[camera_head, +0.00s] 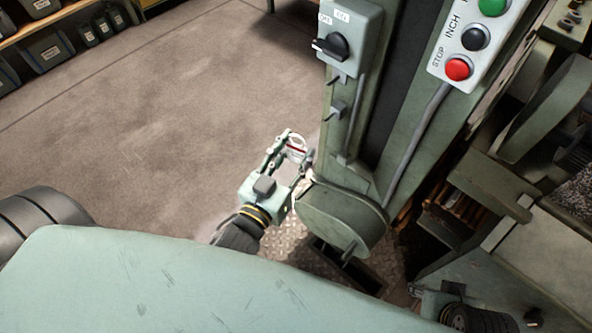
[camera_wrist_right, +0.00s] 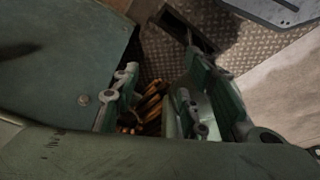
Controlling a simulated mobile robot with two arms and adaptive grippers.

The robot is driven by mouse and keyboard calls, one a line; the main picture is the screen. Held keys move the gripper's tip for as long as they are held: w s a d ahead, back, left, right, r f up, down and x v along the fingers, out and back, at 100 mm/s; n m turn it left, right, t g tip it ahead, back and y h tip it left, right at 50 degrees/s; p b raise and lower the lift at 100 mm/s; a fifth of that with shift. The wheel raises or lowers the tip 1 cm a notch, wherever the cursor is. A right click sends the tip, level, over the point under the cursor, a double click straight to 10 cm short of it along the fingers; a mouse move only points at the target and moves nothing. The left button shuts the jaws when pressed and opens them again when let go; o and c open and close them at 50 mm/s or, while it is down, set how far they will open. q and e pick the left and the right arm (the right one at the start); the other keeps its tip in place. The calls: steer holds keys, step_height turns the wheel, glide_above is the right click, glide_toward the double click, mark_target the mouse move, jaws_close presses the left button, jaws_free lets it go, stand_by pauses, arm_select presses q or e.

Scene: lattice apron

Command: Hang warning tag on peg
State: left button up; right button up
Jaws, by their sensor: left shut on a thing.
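My left gripper (camera_head: 297,147) is shut on the warning tag (camera_head: 298,150), a small white piece with a red band, partly hidden by the fingers. It is held beside the green machine column, left of and below the pegs. A small peg (camera_head: 334,111) juts from the column's left side, and another (camera_head: 338,82) sits above it, under the switch box. The tag is apart from both pegs. In the right wrist view, my right gripper (camera_wrist_right: 165,105) has its fingers spread and nothing is visibly held between them.
A switch box (camera_head: 346,40) with a black knob is above the pegs. A button panel (camera_head: 468,45) with a red stop button is at upper right. A rounded green housing (camera_head: 342,217) lies just below the tag. Open floor (camera_head: 200,110) extends to the left.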

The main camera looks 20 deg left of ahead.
arm_select(q)
steer(key=shift+w+f+b, duration=0.2)
steer(key=shift+f+b, duration=0.15)
steer(key=shift+f, duration=0.55)
steer(key=w+d+b, duration=0.1)
steer(key=w+d, duration=0.1)
steer(key=w, duration=0.4)
steer(key=shift+w+d, duration=0.25)
steer(key=shift+w, duration=0.05)
steer(key=shift+s+r, duration=0.1)
steer(key=shift+s, duration=0.05)
stand_by(1.2)
steer(key=shift+w+d, duration=0.3)
steer(key=shift+w, duration=0.5)
steer(key=shift+w+d, duration=0.25)
steer(key=shift+w, duration=0.5)
steer(key=shift+w, duration=0.15)
steer(key=shift+w+f, duration=0.1)
steer(key=shift+f, duration=0.2)
steer(key=shift+w+d+f, duration=0.1)
steer(key=shift+f, duration=0.15)
